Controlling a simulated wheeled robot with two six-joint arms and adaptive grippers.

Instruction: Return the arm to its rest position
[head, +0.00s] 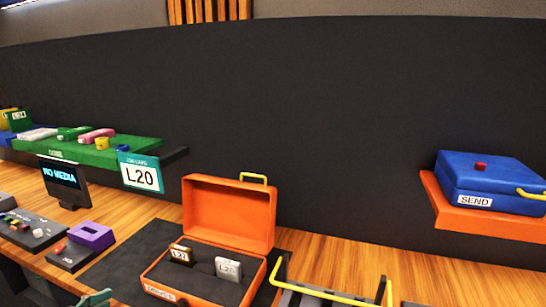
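Neither my left nor my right gripper shows in the head view, and I see no part of my arms that I can be sure of. An open orange case (230,213) stands on the wooden counter (330,262) with its lid up. Two small labelled cartridges stand in it, a brown one (181,254) marked L24 and a grey one (228,268). A yellow bar (330,296) on a grey object crosses the bottom edge, mostly cut off. A small teal piece (95,299) shows at the bottom left, too cut off to identify.
A blue SEND case (490,180) sits on an orange shelf (480,219) at right. A green shelf (90,151) holds several small items, with an L20 sign (140,174) beside it. A NO MEDIA screen (62,182), a purple block (92,236) and a control panel (30,230) stand at left.

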